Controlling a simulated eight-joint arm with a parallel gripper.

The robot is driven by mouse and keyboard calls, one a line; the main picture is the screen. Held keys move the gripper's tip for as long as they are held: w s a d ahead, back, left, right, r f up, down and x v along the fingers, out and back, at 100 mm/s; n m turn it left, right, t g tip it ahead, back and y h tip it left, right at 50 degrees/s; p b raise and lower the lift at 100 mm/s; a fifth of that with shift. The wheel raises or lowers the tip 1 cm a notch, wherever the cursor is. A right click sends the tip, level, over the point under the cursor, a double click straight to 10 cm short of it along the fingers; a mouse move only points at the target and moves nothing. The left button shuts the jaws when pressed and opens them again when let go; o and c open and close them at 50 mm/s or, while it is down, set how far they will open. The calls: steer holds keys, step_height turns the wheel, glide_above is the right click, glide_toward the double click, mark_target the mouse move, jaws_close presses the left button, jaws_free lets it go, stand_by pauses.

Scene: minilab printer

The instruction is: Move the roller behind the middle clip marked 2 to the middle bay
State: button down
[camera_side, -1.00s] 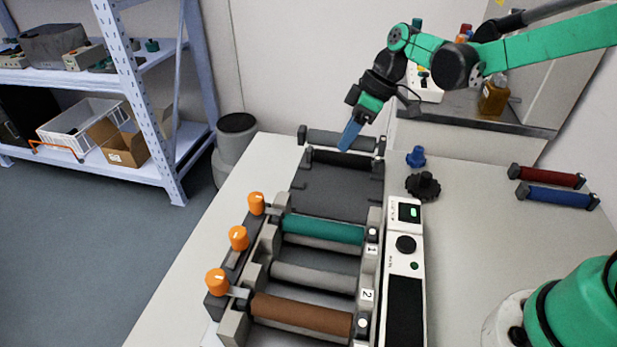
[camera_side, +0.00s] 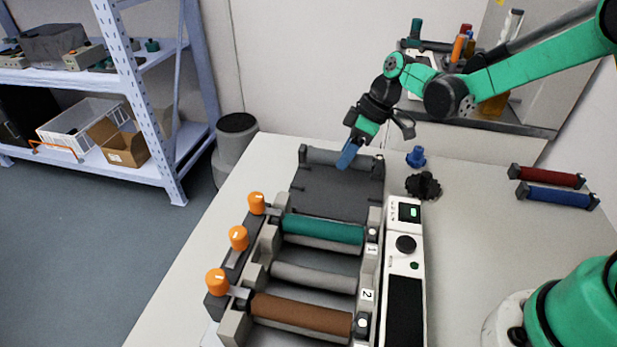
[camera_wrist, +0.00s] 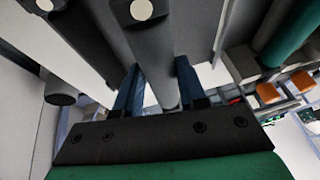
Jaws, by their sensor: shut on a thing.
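My gripper (camera_side: 346,158) is shut on a grey roller with dark ends (camera_side: 322,155), over the far end of the machine's dark flat panel (camera_side: 335,190). In the wrist view, the grey roller (camera_wrist: 155,50) runs between the two blue fingers (camera_wrist: 152,92). I cannot tell if it rests on a support. In the side view, the middle bay shows a grey roller (camera_side: 312,277) low down, with none on top of it. The middle orange-knobbed clip (camera_side: 238,238) is at its left. A label 2 (camera_side: 367,294) sits on the right rail.
A teal roller (camera_side: 322,229) and a brown roller (camera_side: 300,313) lie either side of the middle bay. A control panel (camera_side: 405,245) stands right. A black knob (camera_side: 423,186), a blue knob (camera_side: 416,157), and red (camera_side: 548,176) and blue (camera_side: 557,197) rollers are on the table.

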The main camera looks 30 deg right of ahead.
mark_target(344, 184)
steer(key=shift+f, duration=1.25)
steer(key=shift+f, duration=0.15)
steer(key=shift+f, duration=0.65)
steer(key=shift+c, duration=2.1)
jaws_free()
steer(key=shift+r, duration=4.55)
